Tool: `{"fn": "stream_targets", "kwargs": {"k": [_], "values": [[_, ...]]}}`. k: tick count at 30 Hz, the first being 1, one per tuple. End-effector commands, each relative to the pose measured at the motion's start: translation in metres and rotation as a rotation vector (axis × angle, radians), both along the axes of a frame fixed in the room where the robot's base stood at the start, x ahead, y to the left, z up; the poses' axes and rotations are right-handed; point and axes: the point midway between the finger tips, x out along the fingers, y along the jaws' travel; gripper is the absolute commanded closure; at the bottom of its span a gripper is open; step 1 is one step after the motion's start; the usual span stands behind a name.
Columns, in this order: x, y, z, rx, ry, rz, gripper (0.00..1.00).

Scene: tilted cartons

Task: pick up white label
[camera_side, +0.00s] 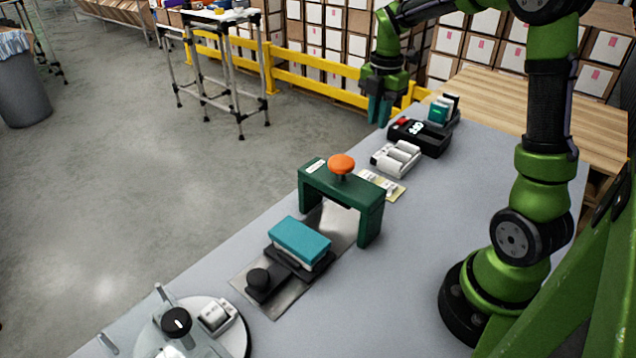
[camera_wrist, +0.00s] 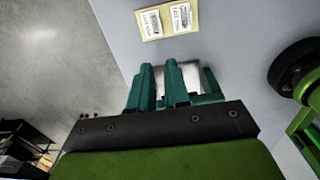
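Two white labels with dark print lie side by side on a pale yellow backing sheet. In the wrist view, the left label (camera_wrist: 152,23) and the right label (camera_wrist: 181,17) show near the top. In the side view, the sheet (camera_side: 398,191) lies on the grey table behind the green press, partly hidden by it. My gripper (camera_side: 379,110) hangs above the table's far left edge, apart from the labels. In the wrist view, its two teal fingers (camera_wrist: 159,68) stand apart with an empty gap between them.
A green press with an orange knob (camera_side: 341,164) stands just in front of the sheet. White rolls in a tray (camera_side: 396,158) and a black device (camera_side: 420,136) sit behind it. A teal block (camera_side: 300,240) and a round fixture (camera_side: 176,321) are nearer. The table's right side is mostly clear.

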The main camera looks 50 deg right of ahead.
Motion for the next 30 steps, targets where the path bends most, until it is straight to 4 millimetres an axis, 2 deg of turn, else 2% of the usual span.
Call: {"fn": "stream_targets", "kwargs": {"k": [5, 16, 25, 30], "values": [[0.000, 0.001, -0.020, 0.002, 0.005, 0.032, 0.83], [0.002, 0.001, -0.097, 0.002, 0.004, 0.028, 0.83], [0.002, 0.000, -0.122, 0.001, 0.001, 0.026, 0.83], [0.000, -0.003, -0.148, 0.002, 0.004, 0.027, 0.83]]}}
